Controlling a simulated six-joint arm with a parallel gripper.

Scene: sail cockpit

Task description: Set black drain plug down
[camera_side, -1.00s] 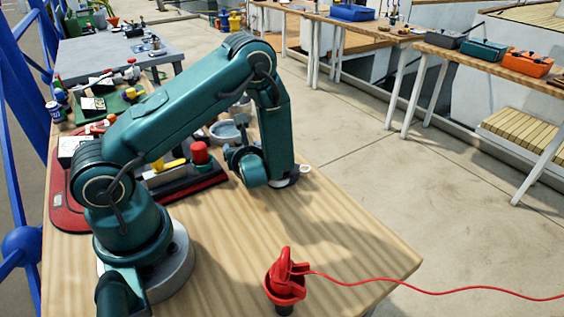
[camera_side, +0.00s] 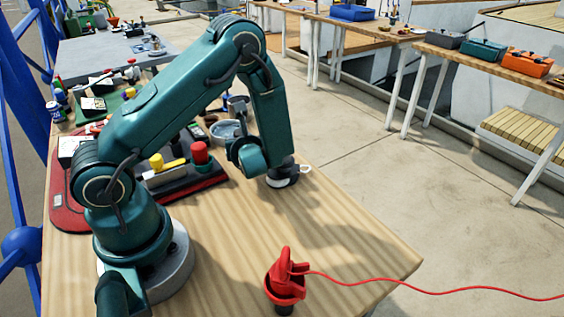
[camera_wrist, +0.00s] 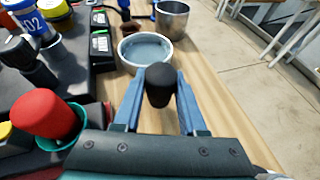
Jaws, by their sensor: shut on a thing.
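The black drain plug (camera_wrist: 159,86) is between the two blue fingers of my gripper (camera_wrist: 158,95) in the wrist view. My gripper is shut on it. The plug's dark rounded body stands out just past the fingertips and overlaps the near rim of a grey-white bowl (camera_wrist: 146,50). I cannot tell its height above the wooden table (camera_wrist: 222,108). In the side view my wrist is over the table near the bowl (camera_side: 227,131).
A metal cup (camera_wrist: 172,18) stands beyond the bowl. At left are a red-topped knob (camera_wrist: 42,112) and a blue can (camera_wrist: 38,18). A red plug with a cord (camera_side: 287,278) stands at the table's front edge. Bare wood lies right of the bowl.

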